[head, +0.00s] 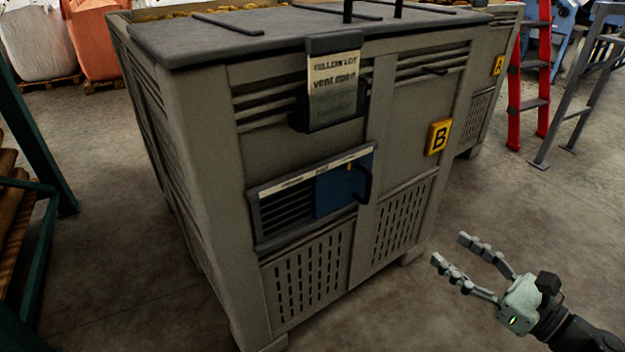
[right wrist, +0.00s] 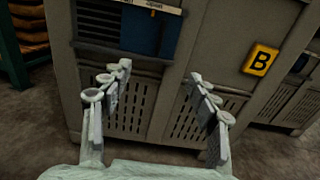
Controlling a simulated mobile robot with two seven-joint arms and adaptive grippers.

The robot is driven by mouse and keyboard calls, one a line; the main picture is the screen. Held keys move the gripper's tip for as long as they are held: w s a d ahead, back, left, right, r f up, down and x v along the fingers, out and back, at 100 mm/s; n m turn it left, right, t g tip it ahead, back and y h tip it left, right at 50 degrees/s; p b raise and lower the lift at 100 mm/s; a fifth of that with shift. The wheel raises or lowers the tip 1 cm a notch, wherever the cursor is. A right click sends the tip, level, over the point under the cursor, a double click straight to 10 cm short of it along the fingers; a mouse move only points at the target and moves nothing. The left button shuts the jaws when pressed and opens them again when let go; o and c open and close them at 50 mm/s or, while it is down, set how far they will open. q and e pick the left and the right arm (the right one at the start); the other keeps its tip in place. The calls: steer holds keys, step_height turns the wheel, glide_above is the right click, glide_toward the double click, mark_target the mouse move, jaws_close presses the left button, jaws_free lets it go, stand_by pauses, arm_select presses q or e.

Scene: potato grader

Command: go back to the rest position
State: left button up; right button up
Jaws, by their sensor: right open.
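My right gripper (head: 452,250) is open and empty in the lower right of the head view, apart from the crate and over the floor as seen there. In the right wrist view its two fingers (right wrist: 158,95) are spread, with nothing between them, and the crate's slotted lower wall shows behind. The big grey-brown crate (head: 205,150) stands in the middle of the head view. Its front has a slatted vent with a blue sliding panel (head: 334,192) and a dark handle; the panel covers the right part and the left slats are uncovered. My left gripper is not in view.
A green rack (head: 40,180) stands left, a red ladder (head: 530,75) and grey rail (head: 580,90) at the upper right. The floor (head: 480,210) right of the crate is clear.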

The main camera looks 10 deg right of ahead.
steer(key=d+f+m+g+h+p, duration=0.1)
steer(key=d+f+m+h+p, duration=0.2)
steer(key=m, duration=0.5)
steer(key=w+d+m+h+p, duration=0.1)
steer(key=d+m+h, duration=0.1)
steer(key=m+h, duration=0.45)
steer(key=d+f+m+g+h+p, duration=0.1)
steer(key=d+f+m+h+p, duration=0.15)
steer(key=m, duration=0.75)
arm_select(q)
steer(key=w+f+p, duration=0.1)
steer(key=p, duration=0.1)
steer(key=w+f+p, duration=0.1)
steer(key=p, duration=0.1)
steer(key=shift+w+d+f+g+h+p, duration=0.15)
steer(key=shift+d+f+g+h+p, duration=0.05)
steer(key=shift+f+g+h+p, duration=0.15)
arm_select(e)
steer(key=s+a+f+m+g+y, duration=0.2)
steer(key=s+a+f+m+g, duration=0.8)
steer(key=s+m, duration=0.4)
steer(key=shift+s+a+f+m+g, duration=0.25)
steer(key=shift+a+f+m, duration=0.2)
steer(key=shift+a+m, duration=0.4)
steer(key=shift+w, duration=0.1)
